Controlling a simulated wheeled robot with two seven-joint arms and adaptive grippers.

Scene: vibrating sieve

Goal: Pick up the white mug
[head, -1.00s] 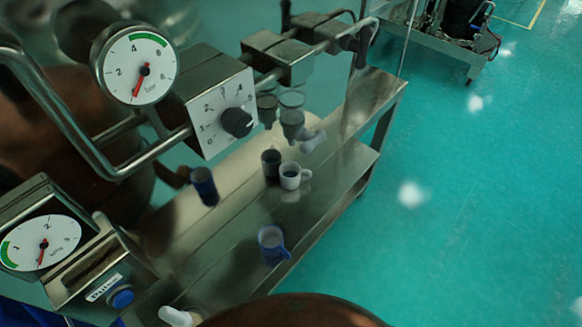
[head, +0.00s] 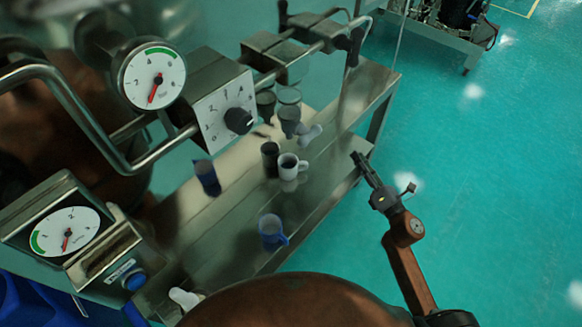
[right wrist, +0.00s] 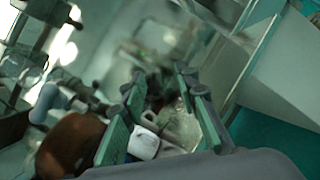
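The white mug (head: 291,166) stands upright on the metal bench, right beside a dark mug (head: 270,158), with its handle towards the right. My right gripper (head: 357,157) is to the right of the white mug, near the bench's right edge and apart from the mug. In the right wrist view my right gripper (right wrist: 159,78) has its fingers spread, with nothing held. A white object, which looks like the white mug (right wrist: 143,143), shows low between the fingers in that view. My left gripper is not in view.
A blue mug (head: 271,232) stands near the bench's front edge and a dark blue one (head: 206,178) farther back. Gauges (head: 152,77) and a dial box (head: 224,112) overhang the bench (head: 235,225) at the left. Open green floor (head: 490,200) lies to the right.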

